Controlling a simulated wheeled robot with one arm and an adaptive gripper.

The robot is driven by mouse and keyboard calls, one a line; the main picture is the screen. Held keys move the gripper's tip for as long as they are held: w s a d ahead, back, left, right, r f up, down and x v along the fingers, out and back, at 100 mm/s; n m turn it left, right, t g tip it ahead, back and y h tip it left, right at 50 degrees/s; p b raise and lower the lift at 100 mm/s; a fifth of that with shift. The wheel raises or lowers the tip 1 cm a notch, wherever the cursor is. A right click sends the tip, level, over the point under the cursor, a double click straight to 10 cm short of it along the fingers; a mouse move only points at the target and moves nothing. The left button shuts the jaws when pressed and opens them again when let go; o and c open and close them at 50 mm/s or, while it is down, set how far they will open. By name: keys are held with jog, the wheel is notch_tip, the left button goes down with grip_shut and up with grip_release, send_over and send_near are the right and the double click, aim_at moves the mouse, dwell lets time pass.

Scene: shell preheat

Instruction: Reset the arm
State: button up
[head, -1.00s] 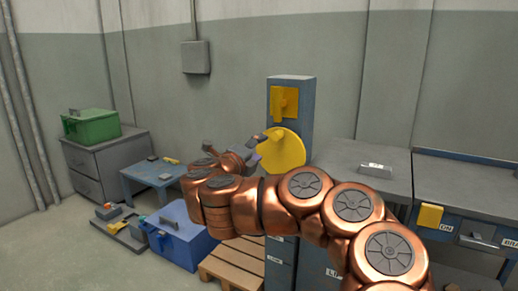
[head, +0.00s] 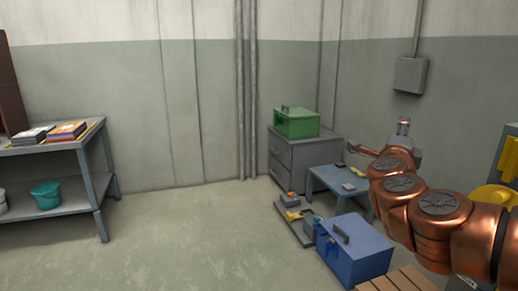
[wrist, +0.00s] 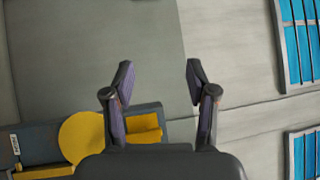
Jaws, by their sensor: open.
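My gripper (wrist: 160,85) is open and empty in the wrist view, with its two dark fingers spread apart and nothing between them. In the head view my gripper (head: 386,140) shows small at the end of my copper arm at the right, in front of the grey-green wall. A yellow disc (wrist: 85,137) on a blue-grey cabinet (wrist: 40,144) shows at the lower left of the wrist view. The disc also shows in part at the right edge of the head view (head: 488,197).
A blue toolbox (head: 350,262) stands on the floor by a wooden pallet (head: 400,281). Behind are a low blue table (head: 325,178) and a grey drawer cabinet (head: 293,158) bearing a green box (head: 297,123). A shelf table (head: 75,143) stands left. The middle floor is clear.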

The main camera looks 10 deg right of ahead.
jog(key=w+a+r+n+t+y+p, duration=0.1)
jog(key=a+r+n+y+p, duration=0.2)
jog(key=a+n+y+p, duration=0.65)
jog(key=a+r+n+t+y+b, duration=0.15)
jog(key=a+n+y, duration=0.4)
jog(key=a, duration=0.85)
jog(key=s+a+f+n+g+y+p, duration=0.2)
jog(key=s+a+n+g+p, duration=0.3)
jog(key=a+p, duration=0.1)
jog(key=s+a+f+n+g+h+p, duration=0.1)
jog(key=s+f+n+g+p, duration=0.2)
jog(key=s, duration=0.4)
jog(key=s+a+f+n+g+p, duration=0.1)
jog(key=s+f+g+p, duration=0.3)
jog(key=s, duration=0.3)
jog(key=s+d+n+g+h+p, duration=0.1)
jog(key=s+d+g+p, duration=0.2)
jog(key=s, duration=0.6)
jog(key=s+d+r+n+g+h+p, duration=0.1)
jog(key=s+d+g+h+p, duration=0.1)
jog(key=s+d+g, duration=0.3)
jog(key=s+p, duration=0.1)
jog(key=s, duration=0.3)
jog(key=shift+s+r, duration=0.25)
jog(key=shift+s, duration=0.15)
jog(key=shift+c, duration=1.2)
jog(key=shift+d, duration=0.1)
jog(key=shift+c, duration=0.3)
